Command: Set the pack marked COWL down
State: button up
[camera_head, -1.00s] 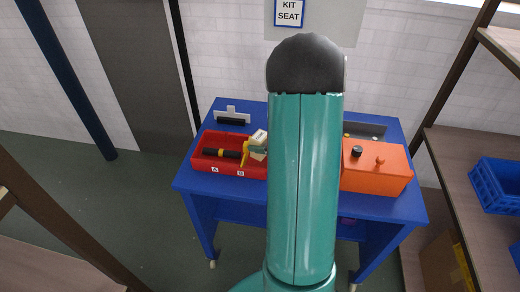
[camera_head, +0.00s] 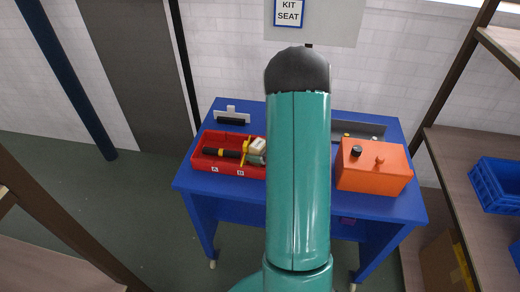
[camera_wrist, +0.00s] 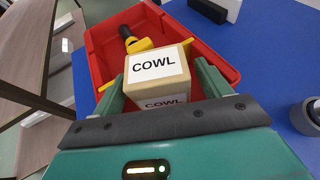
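The pack marked COWL (camera_wrist: 157,66) is a pale tan box with white labels, seen close up in the wrist view. In the head view the pack (camera_head: 258,145) shows beside my arm, at the right part of the red tray (camera_head: 207,167). My gripper (camera_wrist: 160,72) has its green fingers on both sides of the pack, shut on it. The pack is over the tray (camera_wrist: 103,47); whether its underside touches the tray floor is hidden. A yellow and black tool-like item (camera_wrist: 136,43) lies in the tray just beyond the pack.
An orange box (camera_head: 372,170) with knobs stands right of my arm. A white and black piece (camera_head: 232,117) is behind the tray. A grey round item (camera_wrist: 308,115) shows at the wrist view's right.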

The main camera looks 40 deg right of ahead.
jog(key=shift+r, duration=0.15)
jog(key=v, duration=1.2)
jog(key=w+a+r+m+h, duration=0.3)
jog(key=w+r+m+h, duration=0.4)
jog(key=w+r+m, duration=0.6)
jog(key=s+a+r+m+g+h, duration=0.25)
jog(key=a+r+m, duration=0.25)
jog(key=m, duration=0.4)
jog(key=s+a+m+g+y, duration=0.1)
jog(key=s+a+m+y, duration=0.1)
jog(key=s+a+m, duration=0.3)
jog(key=s+a+r+m+g+y, duration=0.1)
jog(key=s+a+m, duration=0.5)
jog(key=a, duration=0.6)
jog(key=s+a+m+g+y, duration=0.3)
jog(key=s+a+m, duration=0.2)
jog(key=a, duration=0.4)
jog(key=shift+s+r+m, duration=0.2)
jog(key=shift+r+m, duration=0.15)
jog(key=shift+m, duration=0.15)
